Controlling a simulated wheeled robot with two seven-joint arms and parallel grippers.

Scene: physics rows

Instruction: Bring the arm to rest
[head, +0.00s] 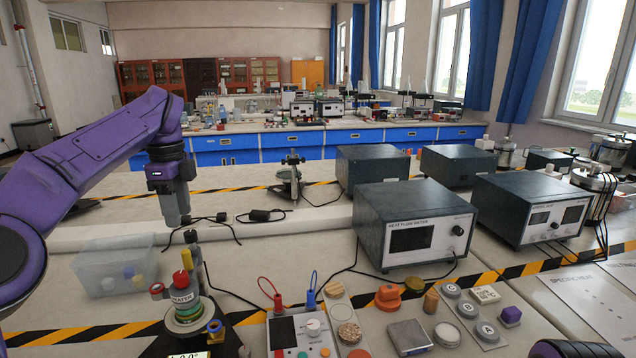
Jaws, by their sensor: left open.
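My left arm is purple, comes in from the left and bends down at the elbow. My left gripper (178,222) points straight down and is open, with nothing seen between its fingers. It hangs above the bench, over the area just behind the red-topped heater stack (184,302). From this angle I cannot tell the exact height of the fingertips above the stack.
A clear plastic bin (100,288) stands left of the stack. A heat flow meter (414,226) and other dark boxes stand to the right. Cables (345,268) cross the bench. Small blocks, pucks and a control box (300,333) fill the front middle.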

